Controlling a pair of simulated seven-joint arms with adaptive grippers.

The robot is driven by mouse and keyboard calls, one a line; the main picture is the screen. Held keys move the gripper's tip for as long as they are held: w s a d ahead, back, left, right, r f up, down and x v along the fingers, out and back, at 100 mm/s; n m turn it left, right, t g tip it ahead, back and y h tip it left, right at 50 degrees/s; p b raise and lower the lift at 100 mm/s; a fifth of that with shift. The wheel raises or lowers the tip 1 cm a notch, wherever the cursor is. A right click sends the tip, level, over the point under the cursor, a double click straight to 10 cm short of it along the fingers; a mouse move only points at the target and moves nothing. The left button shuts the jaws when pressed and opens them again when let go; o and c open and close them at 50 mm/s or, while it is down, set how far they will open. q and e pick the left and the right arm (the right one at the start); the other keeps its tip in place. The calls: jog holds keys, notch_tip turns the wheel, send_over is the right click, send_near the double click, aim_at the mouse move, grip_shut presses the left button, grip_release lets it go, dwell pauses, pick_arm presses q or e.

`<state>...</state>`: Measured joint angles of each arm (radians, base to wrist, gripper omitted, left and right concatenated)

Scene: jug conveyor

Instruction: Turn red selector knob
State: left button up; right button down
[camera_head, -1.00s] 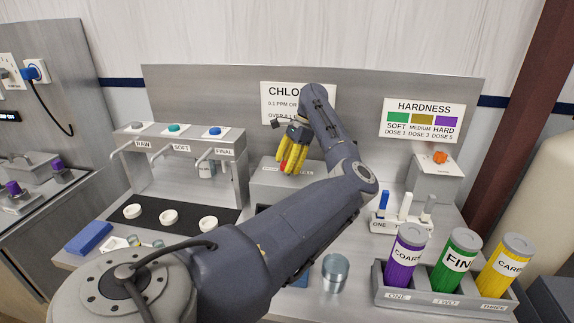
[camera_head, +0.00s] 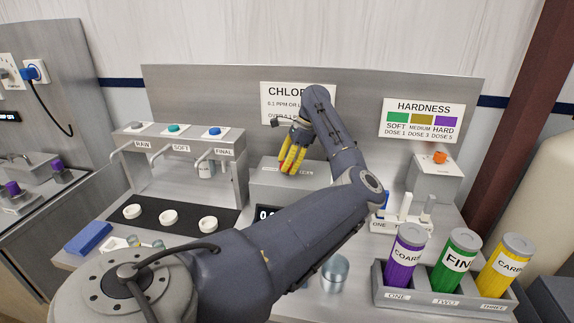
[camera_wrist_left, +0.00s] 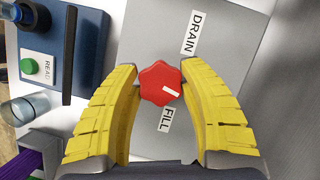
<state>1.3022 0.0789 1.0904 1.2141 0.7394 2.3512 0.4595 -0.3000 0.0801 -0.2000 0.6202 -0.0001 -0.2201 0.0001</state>
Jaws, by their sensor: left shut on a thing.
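The red selector knob (camera_wrist_left: 160,83) is a lobed red knob with a short white pointer mark, seen in the left wrist view on a grey panel (camera_wrist_left: 225,30). A DRAIN label (camera_wrist_left: 194,33) lies above and right of it, and a FILL label (camera_wrist_left: 164,119) lies below. The white mark sits toward the knob's lower right. My left gripper (camera_wrist_left: 160,88) has its yellow fingers on either side of the knob and is shut on it. In the head view my left gripper (camera_head: 291,160) points down at a grey box (camera_head: 285,188); the knob is not clear there. My right gripper is not in view.
An orange knob (camera_head: 440,157) stands on a separate box at right. A rack (camera_head: 440,297) holds purple, green and yellow canisters at front right. A clear cup (camera_head: 335,272) stands near my forearm. Taps (camera_head: 170,140) stand at left.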

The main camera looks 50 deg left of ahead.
pick_arm(q)
jog(key=m+t+y, duration=0.1)
jog(key=m, duration=0.3)
jog(key=shift+m+t+y, duration=0.3)
jog(key=shift+m+t, duration=0.1)
jog(key=shift+m, duration=0.85)
jog(key=shift+m+t+y, duration=0.3)
jog(key=shift+m+t, duration=0.1)
jog(key=shift+m, duration=0.85)
jog(key=shift+a, duration=0.1)
jog(key=o, duration=1.2)
jog(key=shift+o, duration=0.2)
jog(key=v, duration=1.2)
jog(key=shift+s, duration=0.1)
